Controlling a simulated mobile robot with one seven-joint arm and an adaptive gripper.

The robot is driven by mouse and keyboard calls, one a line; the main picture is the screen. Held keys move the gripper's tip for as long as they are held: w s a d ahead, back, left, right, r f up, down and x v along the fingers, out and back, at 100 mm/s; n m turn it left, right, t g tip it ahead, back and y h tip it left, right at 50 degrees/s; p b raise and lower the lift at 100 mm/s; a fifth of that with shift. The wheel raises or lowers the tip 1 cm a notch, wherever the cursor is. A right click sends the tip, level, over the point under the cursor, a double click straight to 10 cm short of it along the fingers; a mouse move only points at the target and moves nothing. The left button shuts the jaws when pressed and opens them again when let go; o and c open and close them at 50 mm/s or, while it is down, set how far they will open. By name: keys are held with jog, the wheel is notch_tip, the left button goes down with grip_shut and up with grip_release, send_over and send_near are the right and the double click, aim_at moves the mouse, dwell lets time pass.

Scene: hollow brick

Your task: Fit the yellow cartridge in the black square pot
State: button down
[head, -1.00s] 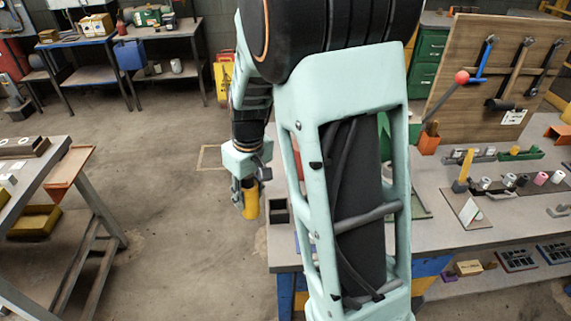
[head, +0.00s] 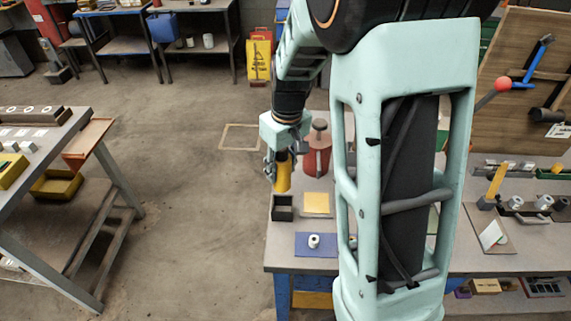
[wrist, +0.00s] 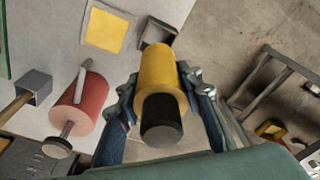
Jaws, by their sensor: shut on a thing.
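My gripper (head: 278,170) is shut on the yellow cartridge (head: 283,178) and holds it upright in the air near the workbench's left end. In the wrist view the cartridge (wrist: 160,75) sits between the two fingers, with a dark round end toward the camera. The black square pot (head: 283,212) stands on the bench's left edge, just below the cartridge in the head view. In the wrist view the pot (wrist: 160,30) shows beyond the cartridge's far end and is partly hidden by it. The cartridge appears apart from the pot.
A red cylinder with a handle (head: 317,155) stands behind the pot; it also shows in the wrist view (wrist: 75,110). A yellow square plate (head: 317,203) lies right of the pot. A blue mat (head: 316,245) with a white piece lies in front.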

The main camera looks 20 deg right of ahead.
jog(key=b, duration=0.4)
send_near(282, 196)
jog(key=shift+s+a+f, duration=0.4)
jog(key=shift+s+a, duration=0.2)
jog(key=shift+f, duration=0.25)
jog(key=shift+s+f+b, duration=0.1)
jog(key=shift+f+b, duration=0.15)
jog(key=shift+b, duration=0.05)
jog(key=shift+f+b, duration=2.1)
jog(key=shift+f, duration=0.4)
dwell(0.5)
jog(key=c, duration=1.3)
grip_release()
jog(key=shift+o, duration=0.2)
jog(key=r, duration=0.4)
jog(key=s+r, duration=0.1)
jog(key=r, duration=0.7)
jog(key=shift+s+d, duration=0.2)
jog(key=shift+d, duration=0.1)
